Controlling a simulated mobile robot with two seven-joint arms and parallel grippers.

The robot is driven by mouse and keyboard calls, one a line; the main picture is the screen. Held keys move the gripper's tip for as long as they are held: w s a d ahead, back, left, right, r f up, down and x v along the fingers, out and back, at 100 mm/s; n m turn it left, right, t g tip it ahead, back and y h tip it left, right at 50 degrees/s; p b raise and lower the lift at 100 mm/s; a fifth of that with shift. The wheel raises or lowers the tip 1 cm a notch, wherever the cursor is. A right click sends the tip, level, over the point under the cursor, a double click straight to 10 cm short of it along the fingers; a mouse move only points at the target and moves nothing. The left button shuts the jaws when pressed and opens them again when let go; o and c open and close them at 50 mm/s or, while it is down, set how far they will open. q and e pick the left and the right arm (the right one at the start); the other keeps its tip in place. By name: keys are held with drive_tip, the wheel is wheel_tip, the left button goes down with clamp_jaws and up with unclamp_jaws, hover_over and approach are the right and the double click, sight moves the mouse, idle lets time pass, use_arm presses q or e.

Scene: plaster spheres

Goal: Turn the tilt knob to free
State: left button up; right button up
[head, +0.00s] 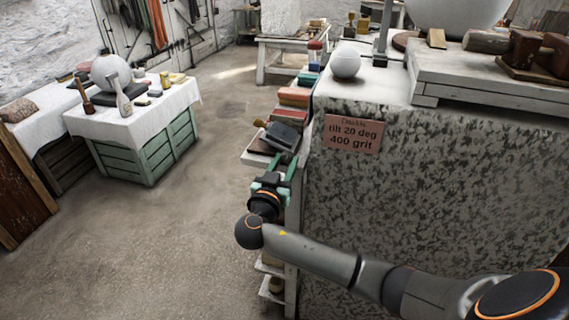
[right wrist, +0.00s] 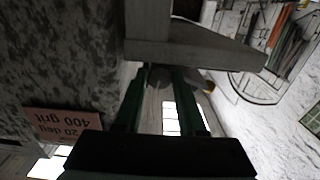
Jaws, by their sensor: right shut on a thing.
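My right gripper (head: 281,163) reaches away from me along the left side of the speckled stone block (head: 430,190). Its two green fingers point at the pale shelf edge (head: 256,159) there. In the right wrist view the fingers (right wrist: 160,80) are on either side of a small grey rounded piece (right wrist: 158,76), which seems to be the tilt knob, under a grey slab (right wrist: 200,52). The knob's marks and setting cannot be read, and in the head view the fingers hide it. A placard (head: 352,134) on the block reads "tilt 20 deg 400 grit". My left gripper is not in view.
A dark block (head: 284,138) and several coloured blocks lie just beyond the gripper, along the shelf. A plaster ball (head: 346,62) rests on top of the stone block. A draped table (head: 135,125) stands at the left, with open floor (head: 195,210) between.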

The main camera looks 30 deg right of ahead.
clamp_jaws()
drive_tip(key=shift+f+n+b, duration=0.15)
drive_tip(key=shift+n+b, duration=0.4)
drive_tip(key=shift+n, duration=0.75)
drive_tip(key=o, duration=0.7)
unclamp_jaws()
drive_tip(key=shift+s, duration=0.1)
